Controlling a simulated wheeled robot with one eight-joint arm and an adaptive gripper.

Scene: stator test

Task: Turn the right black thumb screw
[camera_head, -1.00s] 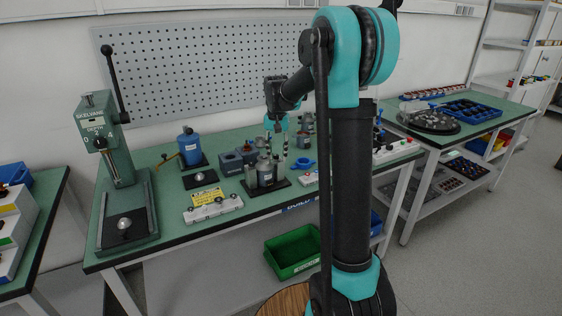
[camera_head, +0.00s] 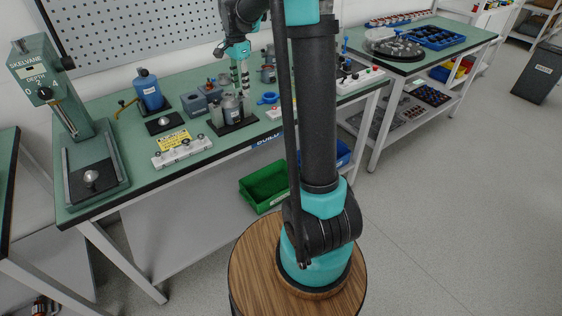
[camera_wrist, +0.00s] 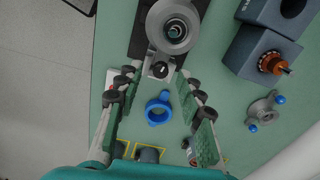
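Contact cannot be judged. In the head view, my gripper (camera_head: 240,82) points down over the metal fixture (camera_head: 232,110) on its black base. The screw is too small to make out there.
A blue ring (camera_wrist: 158,108) lies on the green bench between my fingers. A dark block with an orange-brown knob (camera_wrist: 272,63) and a grey part with blue tips (camera_wrist: 263,111) are at right. A white terminal strip (camera_head: 182,151) lies left of the fixture, a green bin (camera_head: 268,187) below.

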